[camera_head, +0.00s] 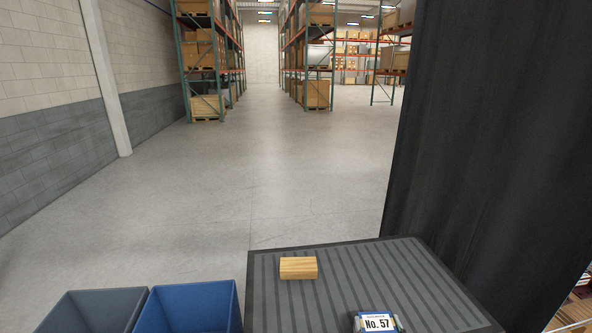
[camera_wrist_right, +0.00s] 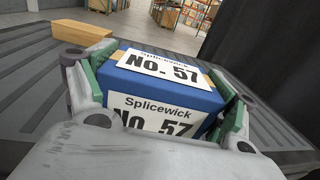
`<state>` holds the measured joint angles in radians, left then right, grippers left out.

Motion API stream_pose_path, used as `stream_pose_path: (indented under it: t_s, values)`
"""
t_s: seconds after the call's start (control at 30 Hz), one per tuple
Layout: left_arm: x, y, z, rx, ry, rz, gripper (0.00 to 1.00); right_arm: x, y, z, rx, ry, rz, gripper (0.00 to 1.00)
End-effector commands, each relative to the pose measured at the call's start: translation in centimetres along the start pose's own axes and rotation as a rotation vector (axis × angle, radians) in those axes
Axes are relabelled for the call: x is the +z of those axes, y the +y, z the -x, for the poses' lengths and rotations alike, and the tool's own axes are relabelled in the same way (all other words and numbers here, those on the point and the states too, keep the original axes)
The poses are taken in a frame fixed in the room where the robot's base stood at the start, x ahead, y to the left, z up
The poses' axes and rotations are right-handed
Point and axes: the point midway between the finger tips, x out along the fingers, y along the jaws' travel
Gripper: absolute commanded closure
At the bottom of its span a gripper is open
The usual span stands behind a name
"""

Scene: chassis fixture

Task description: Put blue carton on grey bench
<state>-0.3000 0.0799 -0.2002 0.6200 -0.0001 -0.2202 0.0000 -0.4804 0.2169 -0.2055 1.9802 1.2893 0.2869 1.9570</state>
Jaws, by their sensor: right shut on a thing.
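The blue carton (camera_wrist_right: 165,80) has white labels reading "Splicewick No. 57". In the right wrist view it sits between the green-padded fingers of my right gripper (camera_wrist_right: 158,76), which is shut on it. In the head view the carton (camera_head: 377,323) shows at the bottom edge, over the near right part of a dark grey ribbed bench top (camera_head: 345,280), and is cut off by the frame. I cannot tell whether its underside touches the bench. My left gripper is in neither view.
A wooden block (camera_head: 298,268) lies on the far left part of the bench top. A blue bin (camera_head: 190,308) and a grey bin (camera_head: 92,312) stand left of it. A dark curtain (camera_head: 490,130) hangs at the right. The bench's middle is clear.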

Motion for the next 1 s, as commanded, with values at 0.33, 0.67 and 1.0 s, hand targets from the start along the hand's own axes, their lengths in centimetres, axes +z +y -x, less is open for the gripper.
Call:
stream_pose_path:
  t_s: [0.33,0.67,1.0]
  values:
    - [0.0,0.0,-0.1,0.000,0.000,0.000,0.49,0.1,0.3,0.7,-0.007,-0.002,-0.003,0.47]
    - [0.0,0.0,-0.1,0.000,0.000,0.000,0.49,0.0,0.3,0.7,-0.007,-0.002,-0.003,0.47]
    - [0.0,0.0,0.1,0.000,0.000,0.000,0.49,0.5,-0.2,-0.6,-0.006,-0.003,-0.003,0.47]
